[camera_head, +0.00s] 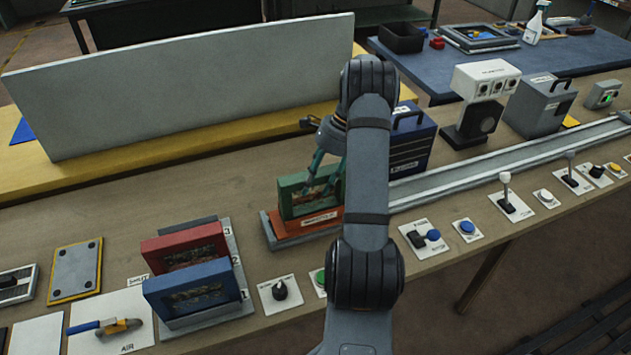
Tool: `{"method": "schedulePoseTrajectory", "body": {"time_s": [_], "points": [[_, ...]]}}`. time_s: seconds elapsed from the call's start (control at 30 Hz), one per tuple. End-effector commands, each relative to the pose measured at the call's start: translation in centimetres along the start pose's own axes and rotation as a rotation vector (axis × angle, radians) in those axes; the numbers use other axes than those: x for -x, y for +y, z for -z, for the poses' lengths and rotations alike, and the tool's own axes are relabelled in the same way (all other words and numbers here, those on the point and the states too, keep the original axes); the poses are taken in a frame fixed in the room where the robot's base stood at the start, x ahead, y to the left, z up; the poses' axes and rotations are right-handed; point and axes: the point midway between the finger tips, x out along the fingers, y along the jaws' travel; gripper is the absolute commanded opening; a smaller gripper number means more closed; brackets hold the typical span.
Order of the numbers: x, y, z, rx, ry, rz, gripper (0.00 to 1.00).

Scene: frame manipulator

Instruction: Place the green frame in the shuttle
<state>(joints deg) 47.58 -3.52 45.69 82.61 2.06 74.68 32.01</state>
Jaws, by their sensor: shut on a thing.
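The green frame (291,195) stands upright at the middle of the bench, a picture showing inside it. It is in or directly over the shuttle (280,240), a low carriage with an orange-red labelled front at the left end of the rail. I cannot tell whether the frame is fully seated. My gripper (326,178) reaches down from above and is shut on the green frame. My arm hides part of the gripper and the right side of the frame and shuttle.
A red frame (150,243) and a blue frame (160,289) stand in a numbered rack at the left. A long grey rail (450,177) runs right. A white panel (200,85) stands behind. Switches, levers and buttons (468,228) line the front edge.

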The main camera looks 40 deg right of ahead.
Motion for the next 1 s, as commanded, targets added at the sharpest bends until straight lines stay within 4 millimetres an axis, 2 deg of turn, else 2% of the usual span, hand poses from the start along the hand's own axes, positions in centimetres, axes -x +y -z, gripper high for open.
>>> {"method": "schedulePoseTrajectory", "body": {"time_s": [0.17, 0.2, 0.5, 0.77, 0.87, 1.0], "points": [[-0.4, 0.0, 0.2, 0.0, 0.0, 0.001, 0.0], [-0.3, 0.0, 0.1, 0.0, 0.0, 0.0, 0.46], [-0.3, 0.0, 0.1, 0.0, 0.0, 0.0, 0.63], [-0.2, 0.0, 0.1, 0.0, 0.0, 0.0, 0.63], [0.4, -0.1, 0.0, 0.001, 0.001, 0.002, 0.63], [2.5, -0.1, 0.1, 0.0, 0.002, 0.006, 0.63]]}}
